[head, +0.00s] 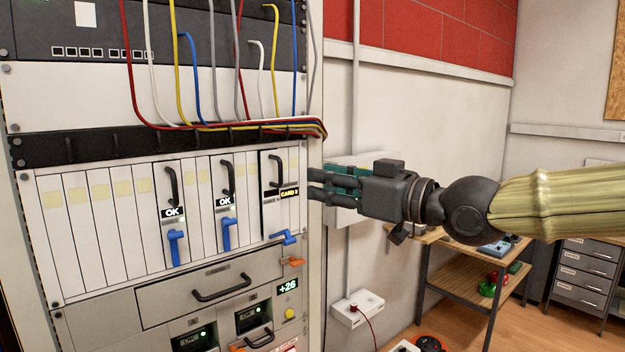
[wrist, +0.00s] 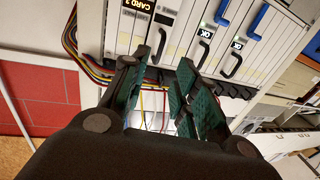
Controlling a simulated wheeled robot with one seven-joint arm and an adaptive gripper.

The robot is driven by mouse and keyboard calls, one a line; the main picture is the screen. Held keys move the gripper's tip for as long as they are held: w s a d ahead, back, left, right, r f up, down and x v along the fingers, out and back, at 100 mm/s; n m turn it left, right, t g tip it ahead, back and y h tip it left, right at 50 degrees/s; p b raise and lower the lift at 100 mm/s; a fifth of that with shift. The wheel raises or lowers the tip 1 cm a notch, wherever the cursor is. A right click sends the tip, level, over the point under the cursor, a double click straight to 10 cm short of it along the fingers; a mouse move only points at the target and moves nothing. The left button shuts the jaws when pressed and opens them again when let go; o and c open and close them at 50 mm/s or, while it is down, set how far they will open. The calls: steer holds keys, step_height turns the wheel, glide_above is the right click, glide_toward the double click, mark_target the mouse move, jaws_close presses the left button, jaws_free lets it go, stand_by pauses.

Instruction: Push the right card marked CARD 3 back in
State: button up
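The CARD 3 card (head: 270,210) is the rightmost handled card in the rack. It has a black handle, a yellow CARD 3 display and a blue lever (head: 284,237) turned nearly level. Its dark edge suggests it stands slightly proud of its neighbours. In the wrist view its display (wrist: 137,7) is at the top, partly cut off. My gripper (head: 312,185) is just right of the card in the head view, pointing at the rack. In the wrist view my gripper (wrist: 155,66) has its green-padded fingers apart, with the card's handle seen between them. I cannot tell whether they touch.
Two other cards (head: 172,222) (head: 228,210) show OK, with blue levers hanging down. Coloured cables (head: 220,125) run above the cards. A drawer (head: 210,285) is below. A workbench (head: 465,275) stands to the right.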

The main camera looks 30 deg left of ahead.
steer(key=shift+s+d, duration=0.2)
steer(key=shift+d, duration=0.85)
